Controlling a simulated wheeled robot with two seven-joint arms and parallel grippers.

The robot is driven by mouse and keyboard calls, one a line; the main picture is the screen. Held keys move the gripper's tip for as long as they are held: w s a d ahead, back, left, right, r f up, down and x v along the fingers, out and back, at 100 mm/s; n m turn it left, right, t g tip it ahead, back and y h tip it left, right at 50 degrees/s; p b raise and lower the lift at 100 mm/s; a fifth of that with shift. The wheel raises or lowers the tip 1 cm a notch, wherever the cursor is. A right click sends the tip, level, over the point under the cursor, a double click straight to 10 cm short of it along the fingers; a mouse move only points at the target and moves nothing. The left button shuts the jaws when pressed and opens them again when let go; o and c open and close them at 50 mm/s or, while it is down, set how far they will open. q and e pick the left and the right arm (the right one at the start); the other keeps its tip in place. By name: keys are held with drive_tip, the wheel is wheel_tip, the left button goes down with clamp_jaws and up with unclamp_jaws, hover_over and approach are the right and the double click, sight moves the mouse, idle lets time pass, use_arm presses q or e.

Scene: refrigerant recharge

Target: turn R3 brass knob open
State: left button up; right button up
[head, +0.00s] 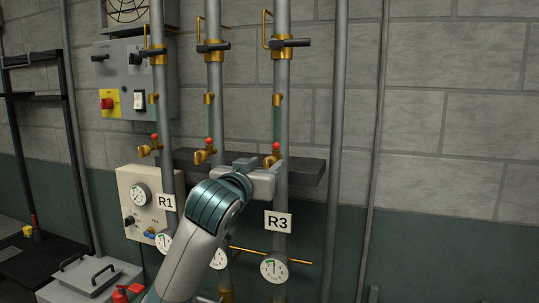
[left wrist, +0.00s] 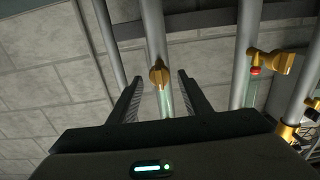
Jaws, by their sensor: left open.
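The R3 brass knob (head: 271,161) sits on the R3 pipe, above the R3 sign (head: 278,222), with a red dot over it. In the head view my left gripper (head: 262,178) is just in front of and below it and hides part of it. In the left wrist view the brass knob (left wrist: 159,76) shows between the tips of my open left gripper (left wrist: 160,80). There is a gap on each side, and no touch is visible. How far the knob reaches in between the fingers is hard to tell. My right gripper is not in view.
Neighbouring pipes carry similar brass knobs (head: 203,156), close to the left of my gripper. A dark horizontal bar (head: 307,170) runs behind the pipes. Gauges (head: 274,267) and a thin brass line hang below. The wall to the right is mostly clear beyond two thin grey pipes.

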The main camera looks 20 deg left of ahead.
sight(267, 165)
use_arm(q)
drive_tip(key=shift+w+d+p, duration=0.1)
drive_tip(key=shift+w+p, duration=0.4)
drive_tip(key=shift+w, duration=1.1)
drive_tip(key=shift+c, duration=0.2)
drive_tip(key=c, duration=1)
drive_tip(key=shift+o, duration=0.2)
